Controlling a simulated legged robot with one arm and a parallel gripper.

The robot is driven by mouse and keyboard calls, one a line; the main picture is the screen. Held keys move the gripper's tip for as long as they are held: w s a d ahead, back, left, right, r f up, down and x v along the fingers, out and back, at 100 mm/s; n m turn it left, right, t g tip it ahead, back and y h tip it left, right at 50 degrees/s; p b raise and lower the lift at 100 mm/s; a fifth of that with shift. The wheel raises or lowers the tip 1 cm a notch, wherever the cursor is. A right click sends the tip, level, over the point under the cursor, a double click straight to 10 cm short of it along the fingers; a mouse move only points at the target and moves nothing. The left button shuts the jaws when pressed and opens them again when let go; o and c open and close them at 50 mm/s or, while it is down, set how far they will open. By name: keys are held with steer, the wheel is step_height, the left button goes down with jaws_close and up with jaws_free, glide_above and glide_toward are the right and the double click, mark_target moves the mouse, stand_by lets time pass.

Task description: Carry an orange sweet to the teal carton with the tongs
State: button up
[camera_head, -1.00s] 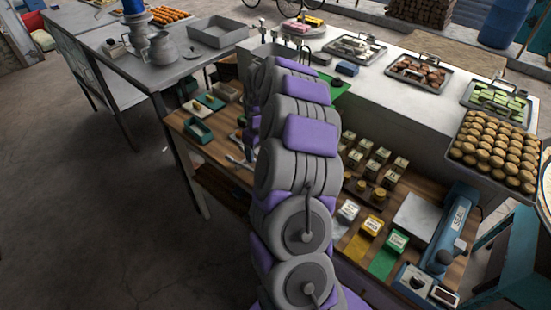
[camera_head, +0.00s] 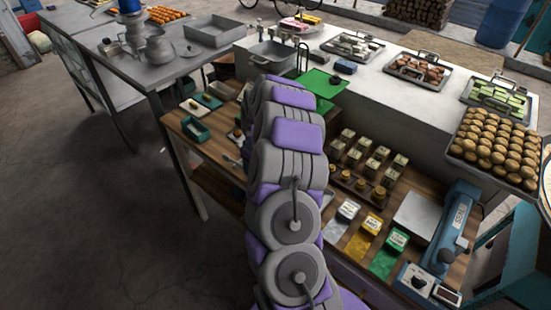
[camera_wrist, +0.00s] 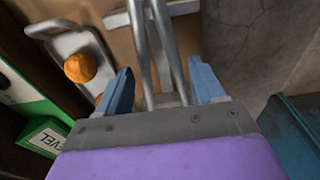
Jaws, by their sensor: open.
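My gripper (camera_wrist: 160,68) is open in the wrist view, its two blue fingers apart on either side of the grey metal tongs (camera_wrist: 142,45). I cannot tell if either finger touches them. An orange sweet (camera_wrist: 79,67) sits on a small metal tray (camera_wrist: 92,43) left of the fingers. Another orange piece is partly hidden behind the left finger. A teal carton (camera_wrist: 296,125) shows at the lower right of the wrist view. It appears as an open teal carton (camera_head: 194,131) at the left end of the wooden bench in the head view. My arm hides my gripper there.
The wooden bench (camera_head: 173,122) also holds several small cartons (camera_head: 362,145), coloured packets (camera_head: 372,224) and a blue sealing machine (camera_head: 456,225). A white counter (camera_head: 400,100) with trays stands behind it.

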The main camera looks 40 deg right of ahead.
steer(key=shift+f, duration=0.2)
steer(key=c, duration=0.7)
steer(key=shift+r, duration=0.1)
step_height(320, 180, up, 12)
steer(key=p, duration=0.3)
stand_by(0.3)
